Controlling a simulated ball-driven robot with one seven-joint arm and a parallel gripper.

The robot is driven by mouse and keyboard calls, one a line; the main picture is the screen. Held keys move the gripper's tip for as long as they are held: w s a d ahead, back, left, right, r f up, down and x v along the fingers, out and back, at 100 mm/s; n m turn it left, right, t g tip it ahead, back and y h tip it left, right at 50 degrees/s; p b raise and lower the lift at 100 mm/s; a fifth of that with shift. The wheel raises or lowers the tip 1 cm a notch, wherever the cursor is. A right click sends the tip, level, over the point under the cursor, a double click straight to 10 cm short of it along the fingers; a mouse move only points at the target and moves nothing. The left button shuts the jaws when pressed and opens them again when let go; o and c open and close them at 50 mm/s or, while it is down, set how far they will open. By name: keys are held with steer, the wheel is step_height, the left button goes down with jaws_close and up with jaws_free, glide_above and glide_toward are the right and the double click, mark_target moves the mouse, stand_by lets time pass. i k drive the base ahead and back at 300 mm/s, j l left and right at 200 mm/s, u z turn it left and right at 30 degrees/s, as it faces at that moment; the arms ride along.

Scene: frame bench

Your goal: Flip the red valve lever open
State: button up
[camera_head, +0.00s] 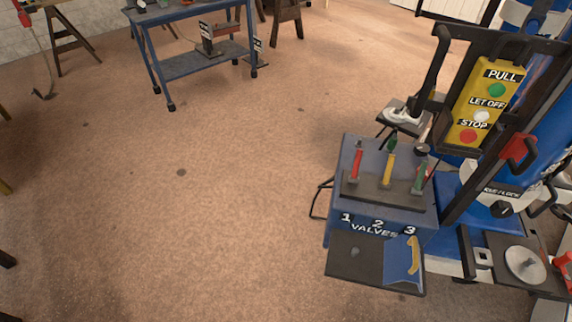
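The red valve lever (356,163) stands roughly upright on the dark top plate of a blue-grey valve box (343,222), at the left of a row of three. It is above the number 1 on the box front. A yellow lever (388,168) stands in the middle and a green lever (420,176) at the right, above 2 and 3. Nothing touches the red lever. My gripper is not in view.
A yellow panel (484,103) with PULL, LET OFF and STOP buttons hangs on a black frame right of the box. A dark shelf (345,262) juts out in front. A blue wheeled cart (190,64) stands at the back. The brown floor left of the box is clear.

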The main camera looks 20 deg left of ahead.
mark_target(354, 180)
steer(key=u, duration=0.3)
steer(key=i+j, duration=0.5)
steer(key=i+j+z, duration=0.15)
steer(key=i+j, duration=0.75)
steer(key=i+j+z, duration=0.15)
steer(key=i+j, duration=0.3)
steer(key=j, duration=0.2)
steer(key=i+j, duration=0.4)
steer(key=j, duration=0.2)
